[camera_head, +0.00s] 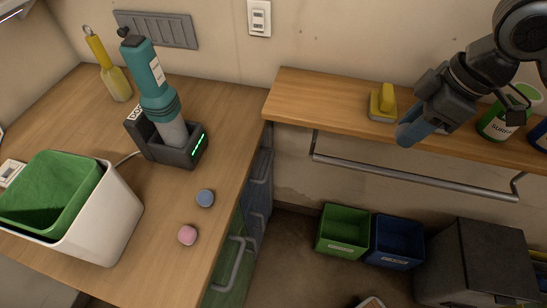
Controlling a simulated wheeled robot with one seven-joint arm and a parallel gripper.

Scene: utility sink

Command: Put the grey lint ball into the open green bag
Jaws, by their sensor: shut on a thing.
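My gripper (412,132) is at the upper right, in front of the wooden wall shelf. It points down and to the left. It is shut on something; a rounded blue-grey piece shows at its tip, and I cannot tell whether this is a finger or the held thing. An open green bag (48,190) lines a white bin (103,222) on the counter at the far left, far from my gripper. A blue-grey ball (205,198) and a pink ball (187,235) lie on the counter near its right edge.
A teal handheld device (152,80) stands in a dark dock (178,150) between bin and wall. A metal rail (410,178) runs below; bins stand on the floor.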

